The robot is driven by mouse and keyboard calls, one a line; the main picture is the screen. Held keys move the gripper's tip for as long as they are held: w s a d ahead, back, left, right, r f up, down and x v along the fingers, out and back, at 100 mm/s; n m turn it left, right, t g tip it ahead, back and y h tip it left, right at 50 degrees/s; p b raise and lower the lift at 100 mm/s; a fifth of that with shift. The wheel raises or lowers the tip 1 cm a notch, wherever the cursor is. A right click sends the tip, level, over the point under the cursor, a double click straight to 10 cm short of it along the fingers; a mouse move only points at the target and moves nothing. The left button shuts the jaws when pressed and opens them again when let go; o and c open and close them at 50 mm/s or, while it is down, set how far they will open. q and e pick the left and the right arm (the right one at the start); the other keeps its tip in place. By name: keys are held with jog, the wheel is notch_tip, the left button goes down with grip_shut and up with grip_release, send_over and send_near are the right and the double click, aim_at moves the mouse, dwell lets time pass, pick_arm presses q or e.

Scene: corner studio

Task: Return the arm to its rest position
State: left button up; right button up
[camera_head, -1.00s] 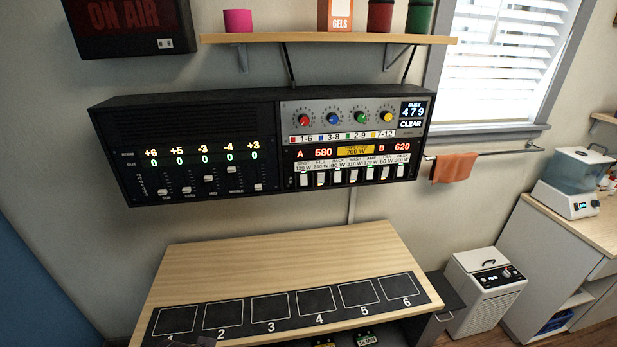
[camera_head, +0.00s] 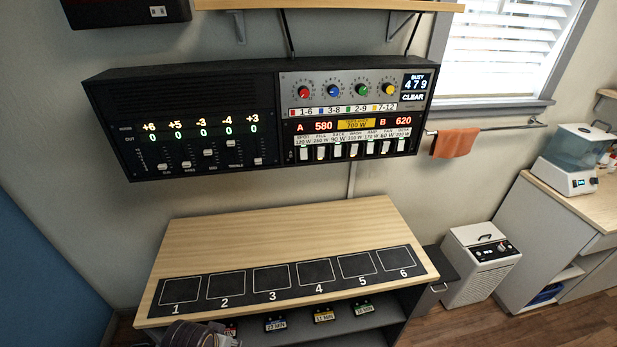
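One of my arms shows only as a dark grey link at the bottom left of the head view, in front of the wooden table (camera_head: 290,233). No fingers of either gripper are in the picture, so what they hold is hidden. The wall panel (camera_head: 200,105) hangs above the table with lit readouts, coloured knobs, sliders and a row of switches. Nothing of mine touches it.
The table carries a black mat (camera_head: 318,287) with empty squares numbered 1 to 6. Several labelled small boxes lie on the shelf (camera_head: 376,319) beneath. A white appliance (camera_head: 482,265) stands right of the table. A humidifier-like tank (camera_head: 568,160) sits on the right counter.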

pick_arm(q)
jog(key=s+f+g, duration=0.1)
jog(key=s+f, duration=0.2)
jog(key=f, duration=1.2)
jog(key=s+f, duration=0.3)
jog(key=f, duration=1.1)
jog(key=s+a+f, duration=0.2)
jog(key=s+f, duration=0.6)
jog(key=s, duration=0.2)
jog(key=s+a+f+g, duration=0.1)
jog(key=s+a+f, duration=0.1)
jog(key=s+f, duration=0.7)
jog(key=shift+s+a+f, duration=0.15)
jog(key=shift+s, duration=0.5)
